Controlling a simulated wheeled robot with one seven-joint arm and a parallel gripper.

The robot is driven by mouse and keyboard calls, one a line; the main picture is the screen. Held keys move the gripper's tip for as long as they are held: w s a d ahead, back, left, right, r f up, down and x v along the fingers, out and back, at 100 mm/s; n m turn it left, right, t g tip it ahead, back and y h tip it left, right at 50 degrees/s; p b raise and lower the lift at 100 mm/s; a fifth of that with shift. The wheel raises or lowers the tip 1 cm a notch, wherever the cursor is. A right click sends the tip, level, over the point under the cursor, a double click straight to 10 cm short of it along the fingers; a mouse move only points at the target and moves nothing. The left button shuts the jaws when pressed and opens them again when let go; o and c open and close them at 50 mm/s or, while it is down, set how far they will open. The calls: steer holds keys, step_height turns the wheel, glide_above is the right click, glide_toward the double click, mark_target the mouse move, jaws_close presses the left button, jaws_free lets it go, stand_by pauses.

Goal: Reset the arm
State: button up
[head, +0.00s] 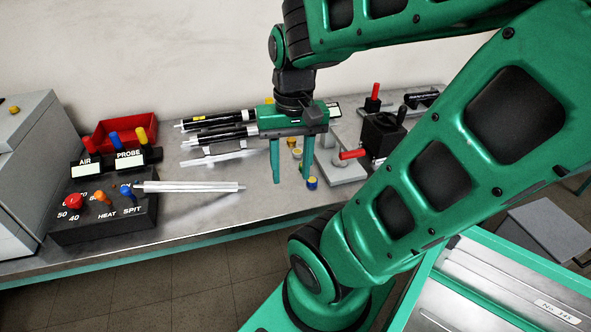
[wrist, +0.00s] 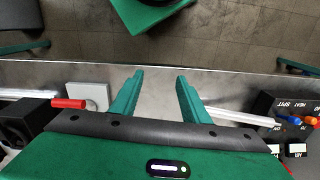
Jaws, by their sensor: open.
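My green arm reaches over the steel bench (head: 215,215). My gripper (head: 292,178) hangs over the bench with its two fingers pointing down, spread apart. In the wrist view my gripper (wrist: 157,85) shows two separate green fingers with nothing between them. Bench surface and floor show beyond the fingertips. Whether the fingertips touch the bench cannot be told.
A black control box (head: 105,215) with coloured knobs stands at left, a pale rod (head: 190,187) at its right edge. A red tray (head: 125,131) and dark tubes (head: 215,120) lie behind. A black clamp (head: 382,135) with red handles stands right of my gripper.

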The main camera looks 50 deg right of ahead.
steer(key=shift+s+d+f+n, duration=0.15)
steer(key=shift+s+n, duration=0.15)
steer(key=shift+s, duration=0.2)
steer(key=shift+s+d+r+n, duration=0.15)
steer(key=shift+s+n, duration=0.15)
steer(key=shift+s, duration=0.2)
steer(key=shift+f, duration=0.1)
steer(key=shift+w+f, duration=0.25)
steer(key=shift+w, duration=0.5)
steer(key=shift+c, duration=0.3)
